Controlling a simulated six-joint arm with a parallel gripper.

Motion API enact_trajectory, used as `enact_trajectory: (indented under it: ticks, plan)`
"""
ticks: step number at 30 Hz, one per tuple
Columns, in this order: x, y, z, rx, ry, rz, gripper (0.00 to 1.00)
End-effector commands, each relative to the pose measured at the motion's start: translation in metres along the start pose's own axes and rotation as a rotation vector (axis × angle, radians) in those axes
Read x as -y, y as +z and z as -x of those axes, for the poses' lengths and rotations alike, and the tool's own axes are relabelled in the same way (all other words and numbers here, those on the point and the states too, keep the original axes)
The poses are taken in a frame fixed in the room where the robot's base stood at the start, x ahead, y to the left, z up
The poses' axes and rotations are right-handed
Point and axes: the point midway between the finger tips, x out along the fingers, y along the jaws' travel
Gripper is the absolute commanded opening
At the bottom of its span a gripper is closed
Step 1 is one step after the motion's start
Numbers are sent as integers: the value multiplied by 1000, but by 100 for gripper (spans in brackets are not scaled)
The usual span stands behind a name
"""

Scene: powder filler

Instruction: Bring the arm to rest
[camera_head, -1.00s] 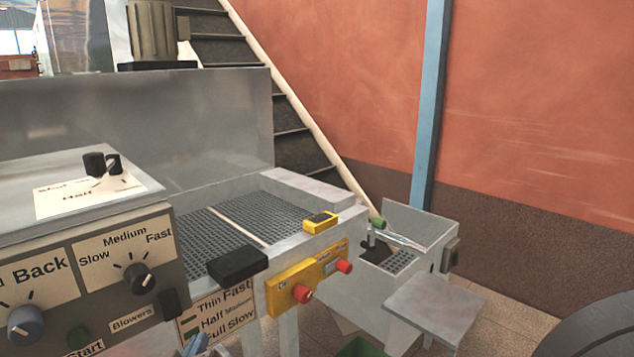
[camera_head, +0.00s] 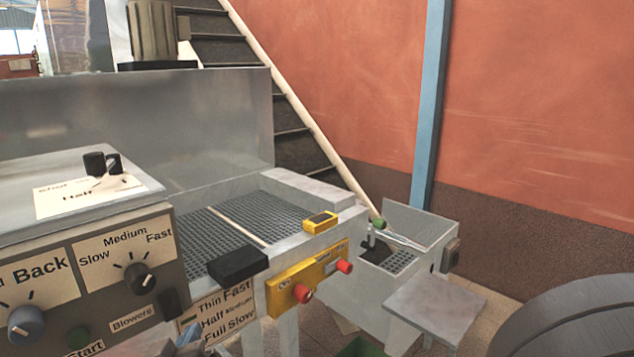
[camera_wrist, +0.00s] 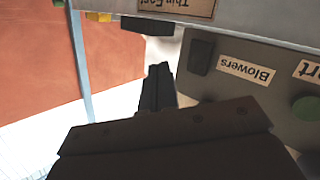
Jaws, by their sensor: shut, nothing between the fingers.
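My gripper (camera_wrist: 158,80) shows in the wrist view with its two dark fingers together and nothing between them. It hangs in free air in front of the machine's control panel, below the blowers switch (camera_wrist: 200,57). In the head view a rounded dark grey part of my arm fills the lower right corner. A small grey-blue piece at the bottom edge, under the speed label, may be the tip of my gripper; I cannot tell.
The control panel (camera_head: 95,285) with knobs is at the left. A yellow button box (camera_head: 318,277) with red buttons and a black block (camera_head: 237,264) stick out from the machine. A small metal side table (camera_head: 435,308) stands at the right, with open floor beyond.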

Motion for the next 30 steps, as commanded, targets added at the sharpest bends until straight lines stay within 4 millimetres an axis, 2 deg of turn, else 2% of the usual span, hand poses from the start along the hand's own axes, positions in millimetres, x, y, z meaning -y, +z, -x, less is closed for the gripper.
enact_trajectory:
  ticks: [7,30]
  plan:
    - [-17,17,24,-3,-6,-4,0]
    - [-5,19,81,-167,-259,-243,0]
